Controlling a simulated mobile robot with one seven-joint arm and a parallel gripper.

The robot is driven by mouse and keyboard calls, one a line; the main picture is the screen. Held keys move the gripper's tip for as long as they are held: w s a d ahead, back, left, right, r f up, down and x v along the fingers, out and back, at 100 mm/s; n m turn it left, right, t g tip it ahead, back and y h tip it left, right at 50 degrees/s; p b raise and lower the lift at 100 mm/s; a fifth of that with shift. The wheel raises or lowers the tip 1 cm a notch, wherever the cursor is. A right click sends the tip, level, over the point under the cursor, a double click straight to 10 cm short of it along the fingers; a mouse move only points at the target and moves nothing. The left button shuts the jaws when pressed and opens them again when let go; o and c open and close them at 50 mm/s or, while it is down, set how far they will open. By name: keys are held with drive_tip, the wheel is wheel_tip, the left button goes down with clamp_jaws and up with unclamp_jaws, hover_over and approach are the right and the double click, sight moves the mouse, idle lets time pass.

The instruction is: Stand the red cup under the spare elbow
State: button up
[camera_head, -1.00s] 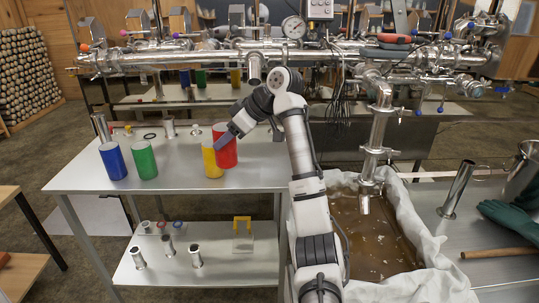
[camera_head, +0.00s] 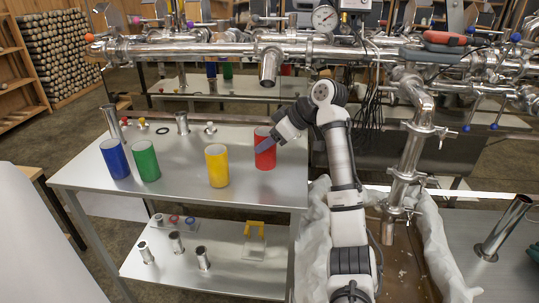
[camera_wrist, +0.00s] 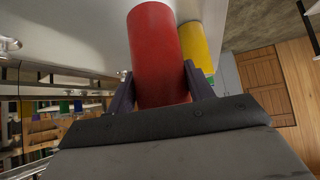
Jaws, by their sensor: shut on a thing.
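The red cup (camera_head: 264,153) is upright over the back right part of the steel table (camera_head: 195,192). I cannot tell whether its base touches the table. My gripper (camera_head: 277,142) is shut on the red cup from the right. In the wrist view the red cup (camera_wrist: 158,55) fills the space between the two fingers of my gripper (camera_wrist: 160,80). A short downturned elbow (camera_head: 269,68) on the pipework hangs above and behind the cup; it looks like the spare elbow. The cup appears in front of it, not clearly beneath it.
A yellow cup (camera_head: 217,166) stands left of the red one; green (camera_head: 145,161) and blue (camera_head: 115,159) cups stand further left. Another elbow pipe (camera_head: 417,98) drops into the cloth-lined pan (camera_head: 435,240) at right. Small fittings line the table's back edge.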

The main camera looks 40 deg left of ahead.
sight(269, 154)
drive_tip(key=shift+f, duration=2.1)
drive_tip(key=shift+f, duration=0.1)
drive_tip(key=o, duration=1)
drive_tip(key=shift+o, duration=0.2)
drive_tip(key=b+v, duration=0.1)
drive_tip(key=v, duration=1.1)
